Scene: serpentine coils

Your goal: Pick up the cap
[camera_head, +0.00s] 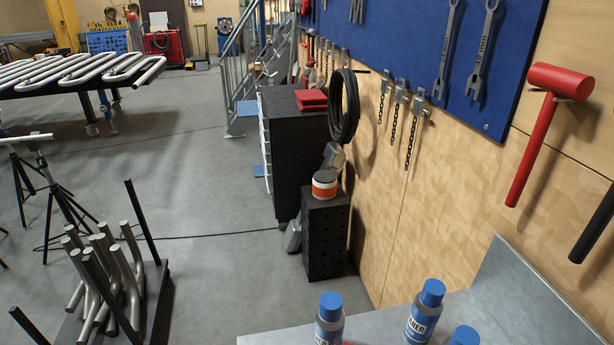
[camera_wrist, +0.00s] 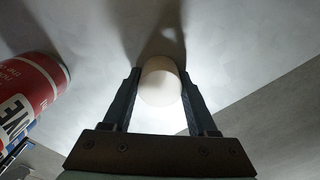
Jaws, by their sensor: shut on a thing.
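In the wrist view, a pale, rounded cap (camera_wrist: 161,84) sits between the two dark fingers of my gripper (camera_wrist: 161,88). The fingers touch it on both sides, and the gripper is shut on it. A light grey surface lies beyond the cap and carries dark shadows of the fingers. Whether the cap still touches this surface cannot be told. The head view does not show my gripper or this cap.
A red, white and blue can or bottle (camera_wrist: 30,98) is close on the left in the wrist view. In the head view, several blue-capped bottles (camera_head: 424,312) stand on a metal bench (camera_head: 518,305). A tool wall (camera_head: 430,40) rises at the right.

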